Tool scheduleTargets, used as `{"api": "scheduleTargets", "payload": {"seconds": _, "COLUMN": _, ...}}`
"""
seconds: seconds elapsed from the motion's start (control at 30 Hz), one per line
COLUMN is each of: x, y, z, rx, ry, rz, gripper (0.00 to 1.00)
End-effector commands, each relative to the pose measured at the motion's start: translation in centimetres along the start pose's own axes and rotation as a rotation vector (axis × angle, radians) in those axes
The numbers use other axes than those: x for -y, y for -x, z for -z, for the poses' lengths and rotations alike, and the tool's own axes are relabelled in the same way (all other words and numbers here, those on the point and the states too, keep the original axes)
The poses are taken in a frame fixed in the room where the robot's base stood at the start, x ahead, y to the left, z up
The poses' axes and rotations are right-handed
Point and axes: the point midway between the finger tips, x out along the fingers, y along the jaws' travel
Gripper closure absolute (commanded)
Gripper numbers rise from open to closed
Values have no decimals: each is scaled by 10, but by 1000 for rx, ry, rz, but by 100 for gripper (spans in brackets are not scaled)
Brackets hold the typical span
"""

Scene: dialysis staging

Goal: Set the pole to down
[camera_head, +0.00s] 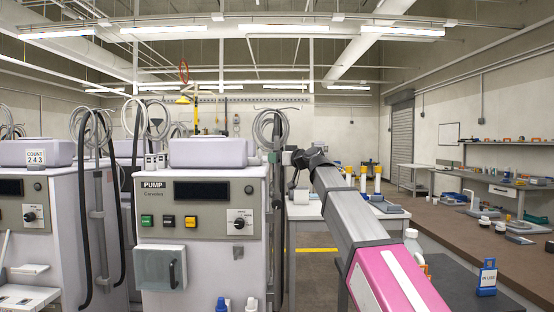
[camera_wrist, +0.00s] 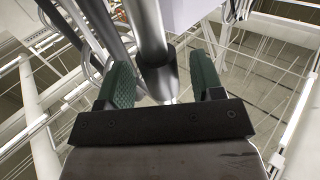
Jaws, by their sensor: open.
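A grey pole (camera_wrist: 148,35) runs between the two dark green fingers of my gripper (camera_wrist: 160,84) in the wrist view. A wider metal collar on it sits near the fingertips. Gaps show on both sides, so my gripper is open around or beside the pole; contact cannot be told. In the head view my arm reaches from the lower right to the right side of the machine marked PUMP (camera_head: 201,220). My gripper (camera_head: 276,156) is small and dark there, near coiled tubing. The pole's lower part is mostly hidden in that view.
A similar machine (camera_head: 40,225) with its own grey pole (camera_head: 97,205) and black hoses stands at left. A dark table (camera_head: 470,285) holds a blue IN USE tag (camera_head: 487,277). A long bench (camera_head: 500,248) runs along the right. Floor shows behind the arm.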

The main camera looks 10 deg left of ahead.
Motion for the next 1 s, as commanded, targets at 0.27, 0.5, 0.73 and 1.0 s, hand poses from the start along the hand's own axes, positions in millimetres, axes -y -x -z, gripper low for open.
{"api": "scheduleTargets", "payload": {"seconds": 0.27, "x": 0, "y": -11, "z": 0, "rx": 1, "ry": 1, "rz": -1, "gripper": 39}}
{"api": "scheduleTargets", "payload": {"seconds": 0.5, "x": 0, "y": -10, "z": 0, "rx": 0, "ry": 0, "rz": 0, "gripper": 82}}
{"api": "scheduleTargets", "payload": {"seconds": 0.73, "x": 0, "y": -10, "z": -5, "rx": 1, "ry": 0, "rz": 0, "gripper": 100}}
{"api": "scheduleTargets", "payload": {"seconds": 1.0, "x": 1, "y": -9, "z": -52, "rx": 2, "ry": -2, "rz": -1, "gripper": 100}}
